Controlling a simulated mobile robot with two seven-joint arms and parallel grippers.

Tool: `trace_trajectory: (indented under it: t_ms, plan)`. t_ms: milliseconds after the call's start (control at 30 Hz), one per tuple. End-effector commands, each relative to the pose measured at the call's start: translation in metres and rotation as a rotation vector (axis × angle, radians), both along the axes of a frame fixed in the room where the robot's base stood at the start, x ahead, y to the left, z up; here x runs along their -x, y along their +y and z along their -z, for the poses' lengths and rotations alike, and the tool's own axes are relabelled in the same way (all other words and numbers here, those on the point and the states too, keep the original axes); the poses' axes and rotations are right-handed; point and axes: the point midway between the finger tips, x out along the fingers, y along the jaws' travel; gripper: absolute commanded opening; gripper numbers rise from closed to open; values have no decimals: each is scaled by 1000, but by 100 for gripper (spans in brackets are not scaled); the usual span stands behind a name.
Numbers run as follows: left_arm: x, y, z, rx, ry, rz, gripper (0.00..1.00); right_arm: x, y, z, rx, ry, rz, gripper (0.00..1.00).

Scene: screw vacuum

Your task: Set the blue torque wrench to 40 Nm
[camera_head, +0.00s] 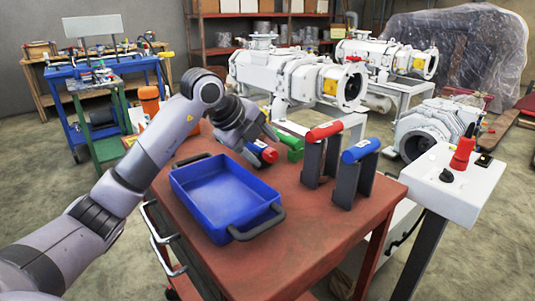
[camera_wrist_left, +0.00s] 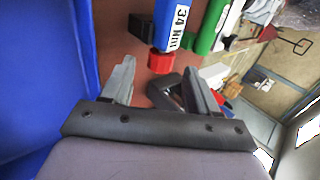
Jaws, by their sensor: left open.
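The blue torque wrench (camera_head: 256,147) lies on the red tabletop behind the blue tray, with its red end cap (camera_head: 270,155) toward the camera. In the left wrist view the wrench (camera_wrist_left: 172,24) carries a white label reading "34 Nm", and its red cap (camera_wrist_left: 160,62) faces my gripper. My left gripper (camera_head: 264,138) is just above and beside this end. In the left wrist view my left gripper (camera_wrist_left: 159,67) is open, with a finger on either side of the cap and nothing clearly held. Contact cannot be told. My right gripper is not in view.
A green tool (camera_head: 291,148) lies beside the wrench. The blue tray (camera_head: 190,193) is empty. Dark upright stands with a red cylinder (camera_head: 325,131) and a blue cylinder (camera_head: 361,150) rise to the right. A white control box (camera_head: 462,190) stands at the right. The tabletop's front is clear.

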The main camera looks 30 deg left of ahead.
Motion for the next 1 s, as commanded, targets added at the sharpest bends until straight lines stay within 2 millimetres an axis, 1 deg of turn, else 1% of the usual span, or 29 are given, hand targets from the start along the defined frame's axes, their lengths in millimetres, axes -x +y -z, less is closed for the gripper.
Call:
trace_trajectory:
  t_ms: [33, 200, 500, 533, 567, 600, 667, 700, 867, 1000]
  plan:
    - [-4, -2, 7, 1, 3, 0, 59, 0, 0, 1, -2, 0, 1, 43]
    - [-14, -5, 18, 1, 0, 1, 59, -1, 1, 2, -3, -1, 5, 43]
    - [-16, -6, 20, -1, 0, 1, 59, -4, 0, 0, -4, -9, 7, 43]
    - [-15, -6, 20, -1, 0, 1, 53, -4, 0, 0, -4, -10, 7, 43]
    - [-15, -6, 20, -1, 0, 1, 43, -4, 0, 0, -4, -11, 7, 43]
    - [-15, -6, 20, -1, 0, 1, 30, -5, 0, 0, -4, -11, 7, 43]
    - [-15, -6, 20, -1, 0, 1, 11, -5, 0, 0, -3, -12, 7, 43]
    - [-15, -6, 20, -1, 0, 1, 3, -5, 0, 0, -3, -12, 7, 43]
    - [-15, -5, 22, 2, -8, 1, 3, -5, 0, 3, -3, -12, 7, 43]
    - [-15, -5, 28, 21, -63, -1, 3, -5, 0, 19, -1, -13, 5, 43]
